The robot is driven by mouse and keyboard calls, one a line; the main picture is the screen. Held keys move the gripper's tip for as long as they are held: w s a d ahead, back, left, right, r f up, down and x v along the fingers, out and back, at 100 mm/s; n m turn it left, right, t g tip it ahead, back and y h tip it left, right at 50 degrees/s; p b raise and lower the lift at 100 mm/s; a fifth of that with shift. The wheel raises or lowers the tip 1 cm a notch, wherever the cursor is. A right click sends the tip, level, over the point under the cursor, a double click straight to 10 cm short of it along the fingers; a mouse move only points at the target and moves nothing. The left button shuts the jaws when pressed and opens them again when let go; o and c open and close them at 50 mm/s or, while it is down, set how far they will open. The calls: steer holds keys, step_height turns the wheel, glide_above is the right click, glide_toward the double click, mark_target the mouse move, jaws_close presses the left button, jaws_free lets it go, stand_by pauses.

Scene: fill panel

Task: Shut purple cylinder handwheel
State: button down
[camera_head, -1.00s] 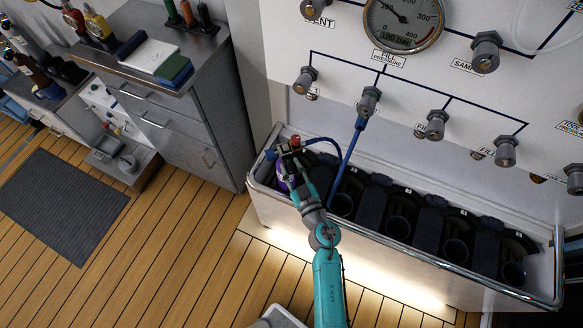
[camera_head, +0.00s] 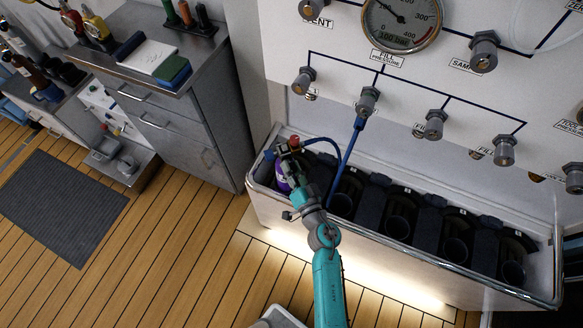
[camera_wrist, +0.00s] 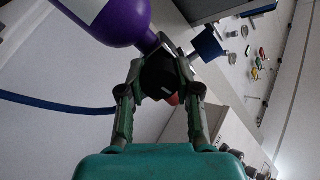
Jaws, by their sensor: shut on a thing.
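The purple cylinder (camera_head: 282,182) stands in the leftmost place of the white trough, partly hidden behind my gripper. It also shows in the wrist view (camera_wrist: 115,18) at the top. In the wrist view a dark handwheel (camera_wrist: 158,76) sits at the cylinder's valve end, between my fingers. My gripper (camera_wrist: 160,72) is shut on this handwheel, one finger on each side. In the head view my gripper (camera_head: 291,166) is over the cylinder's top. How far the handwheel is turned cannot be told.
A blue hose (camera_head: 349,148) runs from the panel's fill valve (camera_head: 368,101) down to the cylinder's top. The trough (camera_head: 400,262) has several empty dark holders to the right. A grey drawer cabinet (camera_head: 180,120) stands at the left.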

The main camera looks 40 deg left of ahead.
steer(key=shift+f+m, duration=0.1)
steer(key=shift+m, duration=0.4)
steer(key=c, duration=0.8)
jaws_free()
steer(key=shift+d, duration=0.1)
steer(key=v, duration=1.2)
